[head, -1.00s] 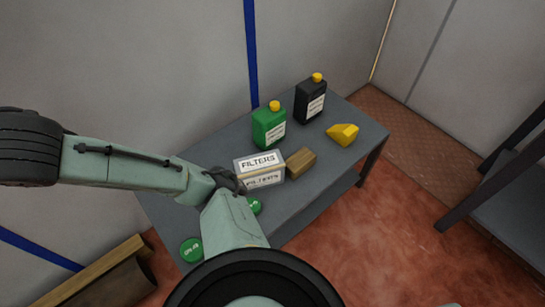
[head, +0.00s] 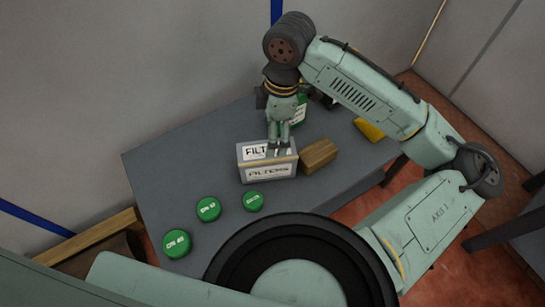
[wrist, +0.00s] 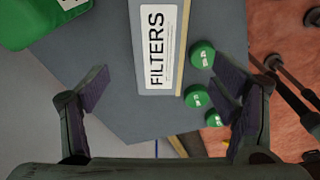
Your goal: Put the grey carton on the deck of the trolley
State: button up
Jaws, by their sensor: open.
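The grey carton (head: 267,172), with white FILTERS labels, stands on the dark grey table (head: 165,167). In the wrist view the carton (wrist: 160,75) lies between and beyond my open fingers. My gripper (head: 278,149) points down at the carton's top in the head view and hides part of its label. The fingers (wrist: 165,90) are open with nothing held between them. I cannot tell from these views whether they touch the carton. No trolley can be made out for certain.
A brown block (head: 318,156) sits close to the carton's right side. Several green round lids (head: 209,208) lie at the front left. A green jug (head: 299,113) and a yellow wedge (head: 369,130) are partly hidden behind my arm. A dark framed surface (head: 525,225) stands at the right.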

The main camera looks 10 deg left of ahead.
aim_at(267, 161)
jog(key=f, duration=0.3)
jog(key=a+f, duration=0.1)
jog(key=f, duration=0.2)
jog(key=f+b, duration=0.1)
jog(key=f, duration=0.2)
jog(key=shift+s+a+f, duration=0.2)
jog(key=shift+s+f, duration=0.05)
grip_shut()
dwell(0.8)
jog(key=shift+r, duration=0.15)
